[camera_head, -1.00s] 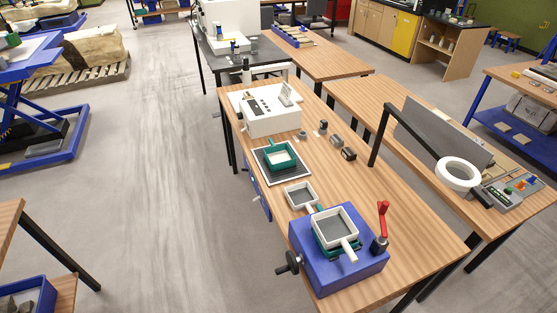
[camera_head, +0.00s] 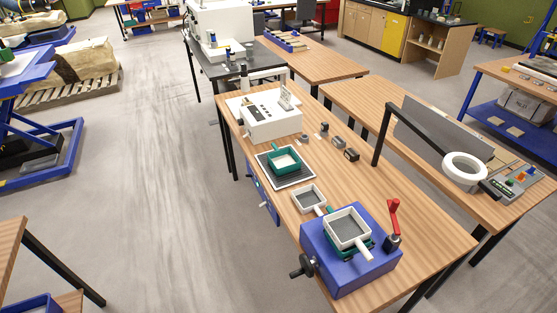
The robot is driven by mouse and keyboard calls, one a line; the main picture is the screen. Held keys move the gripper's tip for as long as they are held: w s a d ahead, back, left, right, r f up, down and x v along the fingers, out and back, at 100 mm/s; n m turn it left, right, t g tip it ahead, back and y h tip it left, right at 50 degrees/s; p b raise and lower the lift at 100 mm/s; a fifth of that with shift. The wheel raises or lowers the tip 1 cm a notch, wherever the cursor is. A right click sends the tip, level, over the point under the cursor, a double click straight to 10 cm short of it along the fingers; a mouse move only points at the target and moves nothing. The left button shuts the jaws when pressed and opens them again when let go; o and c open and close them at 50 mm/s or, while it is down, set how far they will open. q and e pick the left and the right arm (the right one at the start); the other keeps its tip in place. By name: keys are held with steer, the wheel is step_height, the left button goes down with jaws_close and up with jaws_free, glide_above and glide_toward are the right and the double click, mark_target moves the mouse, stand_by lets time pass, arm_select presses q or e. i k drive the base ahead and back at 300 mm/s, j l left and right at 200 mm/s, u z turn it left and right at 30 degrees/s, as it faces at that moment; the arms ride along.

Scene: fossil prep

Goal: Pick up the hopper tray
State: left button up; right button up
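Several square trays are on the long wooden table, and I cannot tell for sure which is called the hopper tray. A white-rimmed tray with a grey floor and a short handle (camera_head: 366,252) sits on top of the blue machine (camera_head: 335,283), over a green frame (camera_head: 330,238). A smaller white-rimmed tray (camera_head: 297,206) lies on the table just behind the machine. A green square tray (camera_head: 270,162) sits on a dark mat with a white border (camera_head: 262,173) farther back. Neither of my grippers is in view.
A red-handled lever (camera_head: 394,216) and a black knob (camera_head: 303,266) stick out from the blue machine. A white box device (camera_head: 272,125) and small dark parts (camera_head: 345,152) stand farther back. A ring lamp (camera_head: 449,173) is over the right table. Floor at left is open.

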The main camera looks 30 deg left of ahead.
mark_target(284, 161)
steer(key=j+z, duration=0.3)
steer(key=j, duration=0.85)
steer(key=k+j+z, duration=0.1)
steer(key=j+z, duration=0.2)
steer(key=j, duration=0.9)
